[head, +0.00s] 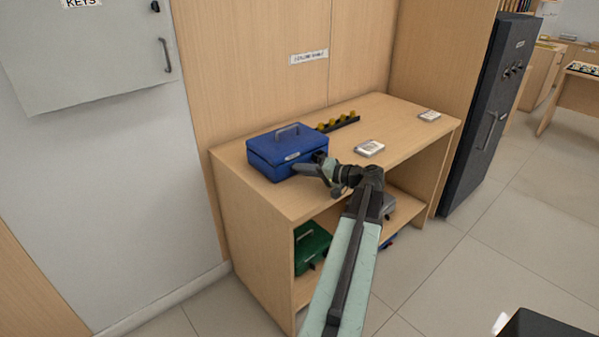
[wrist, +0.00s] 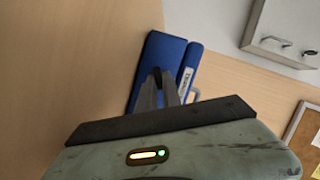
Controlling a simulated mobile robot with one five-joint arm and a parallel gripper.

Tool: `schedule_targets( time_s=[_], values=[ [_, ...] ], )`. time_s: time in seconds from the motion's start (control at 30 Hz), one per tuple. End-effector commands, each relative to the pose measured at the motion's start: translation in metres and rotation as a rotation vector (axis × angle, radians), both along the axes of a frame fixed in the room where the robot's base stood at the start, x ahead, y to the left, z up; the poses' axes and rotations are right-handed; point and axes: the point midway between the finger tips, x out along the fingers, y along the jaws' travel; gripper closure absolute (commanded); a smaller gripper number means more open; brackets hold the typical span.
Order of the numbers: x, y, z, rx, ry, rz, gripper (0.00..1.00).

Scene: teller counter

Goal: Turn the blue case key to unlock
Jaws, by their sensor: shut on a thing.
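The blue case (head: 280,150) stands with its lid down on the left part of the wooden counter top, a grey handle on its lid. My gripper (head: 302,170) is at the front face of the case, near its right end. In the wrist view the blue case (wrist: 160,62) lies ahead, with a white label on its front. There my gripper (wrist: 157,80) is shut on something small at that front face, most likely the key. The key itself is hidden by the fingers, so its angle cannot be told.
A dark coin rack with yellow pieces (head: 338,123) and two small stacks, one nearer (head: 369,149) and one farther (head: 429,115), are on the counter (head: 400,142). A green case (head: 311,246) sits on the shelf below. A dark safe (head: 487,120) stands at right.

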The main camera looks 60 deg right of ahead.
Motion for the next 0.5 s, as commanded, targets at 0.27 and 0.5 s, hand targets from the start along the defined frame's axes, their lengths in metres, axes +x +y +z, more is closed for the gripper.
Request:
schedule_targets(
  time_s=[0.27, 0.5],
  values=[
    [-0.0005, -0.0006, 0.0005, 0.0, -0.001, -0.002, 0.72],
    [-0.0006, -0.0004, 0.0002, -0.001, 0.0, -0.001, 0.69]
  ],
)
